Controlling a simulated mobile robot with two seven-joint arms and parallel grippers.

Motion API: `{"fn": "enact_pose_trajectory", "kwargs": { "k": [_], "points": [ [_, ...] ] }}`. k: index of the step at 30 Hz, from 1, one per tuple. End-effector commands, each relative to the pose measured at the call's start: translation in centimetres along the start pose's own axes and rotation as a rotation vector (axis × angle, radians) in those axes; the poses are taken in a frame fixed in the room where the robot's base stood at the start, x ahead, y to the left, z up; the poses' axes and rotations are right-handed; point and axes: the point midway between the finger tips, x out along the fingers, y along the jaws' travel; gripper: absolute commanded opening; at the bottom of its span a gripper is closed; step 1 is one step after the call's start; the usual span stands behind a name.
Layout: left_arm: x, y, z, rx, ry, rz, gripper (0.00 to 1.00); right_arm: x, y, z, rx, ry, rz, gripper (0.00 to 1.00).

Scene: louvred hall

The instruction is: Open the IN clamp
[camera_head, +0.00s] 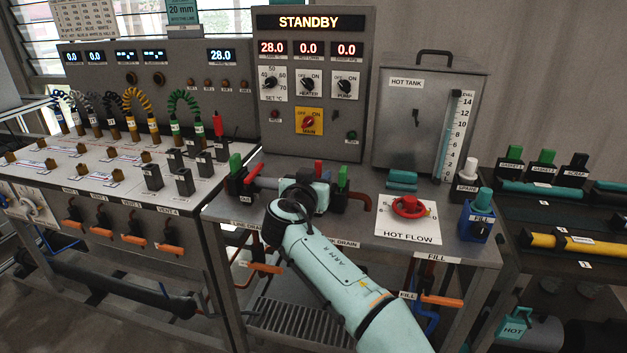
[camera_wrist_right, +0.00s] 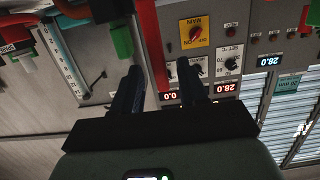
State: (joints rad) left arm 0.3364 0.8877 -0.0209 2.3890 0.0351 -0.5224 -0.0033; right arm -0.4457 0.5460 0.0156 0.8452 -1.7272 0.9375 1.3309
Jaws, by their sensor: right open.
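A clamp block with a green top (camera_head: 236,163) stands at the left of the bench, with a red lever (camera_head: 254,171) beside it. A second group has a red handle (camera_head: 318,167) and a green top (camera_head: 342,151), partly hidden by my right gripper (camera_head: 304,186). I cannot read which label is IN. My right gripper is open over the bench. In the right wrist view, which is upside down, its two dark fingers (camera_wrist_right: 159,88) are apart, with the red handle (camera_wrist_right: 149,45) showing between and beyond them and the green top (camera_wrist_right: 121,40) beside one finger. Contact cannot be told. My left gripper is not in view.
A control panel (camera_head: 357,95) reading STANDBY stands behind the clamps. The hot tank (camera_head: 400,125) is to its right. A hose bench (camera_head: 60,165) stands left.

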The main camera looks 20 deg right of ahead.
Motion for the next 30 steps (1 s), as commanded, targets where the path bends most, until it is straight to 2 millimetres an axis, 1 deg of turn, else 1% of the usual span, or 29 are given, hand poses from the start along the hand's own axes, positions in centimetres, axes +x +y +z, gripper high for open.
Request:
{"fn": "enact_pose_trajectory", "kwargs": {
  "k": [5, 8, 15, 18, 21, 25, 30],
  "points": [
    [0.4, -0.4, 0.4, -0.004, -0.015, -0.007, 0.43, -1.2, -0.1, 0.0, 0.0, 0.0, -0.001, 0.43],
    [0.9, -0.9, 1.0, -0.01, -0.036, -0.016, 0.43, -2.7, 0.0, 0.0, 0.0, 0.0, -0.003, 0.43],
    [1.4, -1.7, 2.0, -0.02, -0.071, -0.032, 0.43, -8.2, -0.1, -0.1, 0.001, 0.001, -0.005, 0.43],
    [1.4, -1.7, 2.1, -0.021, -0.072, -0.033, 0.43, -10.2, 0.0, -0.1, 0.001, 0.0, -0.004, 0.43],
    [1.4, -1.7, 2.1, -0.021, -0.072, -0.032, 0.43, -11.7, 0.0, -0.1, 0.0, 0.001, -0.003, 0.43],
    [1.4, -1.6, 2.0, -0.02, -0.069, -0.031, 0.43, -12.9, 0.0, 0.0, 0.0, 0.001, -0.002, 0.43],
    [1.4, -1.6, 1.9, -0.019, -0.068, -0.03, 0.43, -13.4, 0.0, 0.0, 0.001, 0.001, 0.001, 0.43]
  ]
}}
